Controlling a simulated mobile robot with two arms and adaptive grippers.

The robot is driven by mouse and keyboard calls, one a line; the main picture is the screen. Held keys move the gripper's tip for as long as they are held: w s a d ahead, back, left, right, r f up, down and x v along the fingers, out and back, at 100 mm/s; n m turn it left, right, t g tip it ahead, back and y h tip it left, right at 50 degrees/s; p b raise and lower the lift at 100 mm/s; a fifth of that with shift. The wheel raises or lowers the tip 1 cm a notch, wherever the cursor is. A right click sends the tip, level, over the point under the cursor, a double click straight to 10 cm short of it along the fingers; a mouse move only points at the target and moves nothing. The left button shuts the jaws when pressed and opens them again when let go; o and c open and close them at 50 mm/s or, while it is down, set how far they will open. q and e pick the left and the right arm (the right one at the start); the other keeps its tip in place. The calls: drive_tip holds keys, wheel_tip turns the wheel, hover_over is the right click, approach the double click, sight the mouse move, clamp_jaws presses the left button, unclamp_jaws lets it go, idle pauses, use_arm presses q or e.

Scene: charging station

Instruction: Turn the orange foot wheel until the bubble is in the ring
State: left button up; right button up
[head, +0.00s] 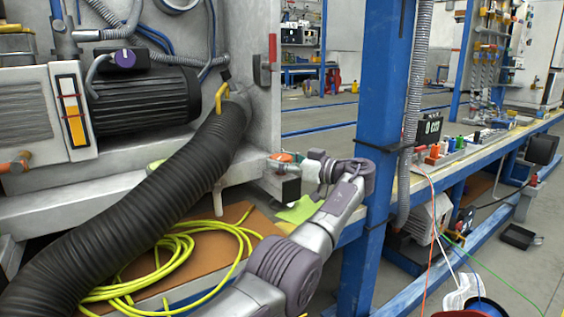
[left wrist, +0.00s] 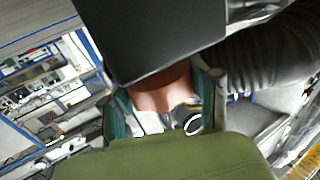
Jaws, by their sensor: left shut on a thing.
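The orange foot wheel (left wrist: 163,92) shows in the left wrist view between the two green-padded fingers of my left gripper (left wrist: 165,105), which is shut on it. A dark block and an olive-green surface cover parts of that view. In the head view the left gripper (head: 302,168) reaches leftward to the edge of the machine, and a bit of orange shows at its tips. A small yellow-green round thing (head: 155,165) sits on the machine's ledge, partly behind the black hose; I cannot tell if it is the level. No bubble or ring can be made out. My right gripper is not in view.
A thick black ribbed hose (head: 150,190) slants across the left. A yellow cable (head: 180,245) lies coiled on a brown board below. A blue post (head: 378,120) stands close to the right of my left wrist. A long workbench (head: 500,140) runs behind it.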

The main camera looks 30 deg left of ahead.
use_arm(q)
drive_tip(key=o, duration=1.2)
drive_tip(key=shift+c, duration=0.2)
drive_tip(key=d, duration=0.7)
drive_tip(key=shift+d, duration=0.2)
drive_tip(key=shift+f, duration=0.1)
